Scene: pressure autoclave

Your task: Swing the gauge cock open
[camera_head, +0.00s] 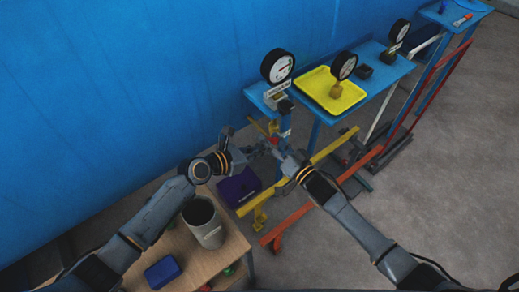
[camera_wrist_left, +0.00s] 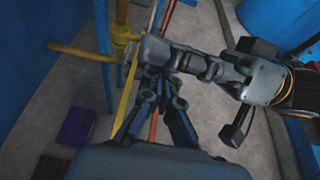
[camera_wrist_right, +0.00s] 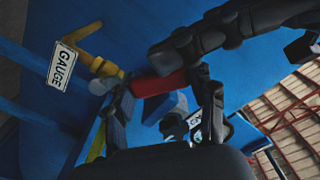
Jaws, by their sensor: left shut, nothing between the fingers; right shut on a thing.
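The gauge cock's red handle (camera_wrist_right: 158,86) shows in the right wrist view, beside yellow pipework (camera_wrist_right: 92,60) and a white GAUGE label (camera_wrist_right: 62,65). My right gripper (camera_wrist_right: 162,88) is shut on the red handle, with a finger on each side. In the head view the handle (camera_head: 275,140) is small and partly hidden by my right gripper (camera_head: 279,153). My left gripper (camera_head: 256,151) is shut and empty, close to the left of the right one. In the left wrist view my left gripper (camera_wrist_left: 162,78) partly overlaps the right gripper, near the yellow pipe (camera_wrist_left: 121,38).
A blue bench holds a pressure gauge (camera_head: 277,67) and a yellow tray (camera_head: 318,101) with another gauge. A wooden table (camera_head: 226,255) bears a grey cylinder (camera_head: 203,224) and a blue box (camera_head: 163,272). A purple box (camera_head: 238,186) is low beside the rack. A blue wall stands behind.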

